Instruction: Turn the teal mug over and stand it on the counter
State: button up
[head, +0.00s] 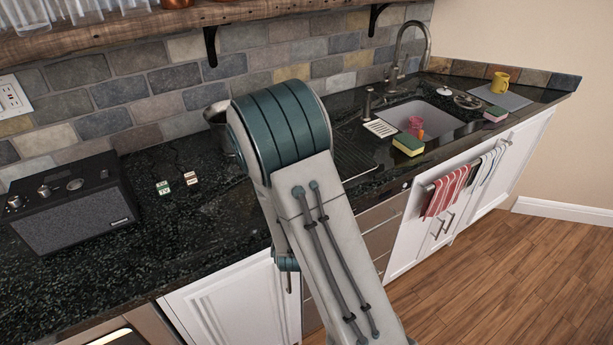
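I see no teal mug in the head view. My own arm, grey with teal bands, rises through the middle of the picture and hides part of the counter behind it. My gripper is not in view, so I cannot see whether it holds anything. The dark speckled stone counter (195,222) runs from the left front to the far right.
A metal vessel (217,114) is partly behind my arm. The sink (440,116) holds a pink cup (416,124); a sponge (408,145) lies beside it. A yellow mug (500,82) stands far right.

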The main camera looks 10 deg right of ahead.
aim_at(392, 157)
jog(key=u, duration=2.95)
jog(key=k, duration=1.55)
jog(key=z, duration=1.75)
jog(key=i, duration=0.5)
jog(key=z, duration=0.05)
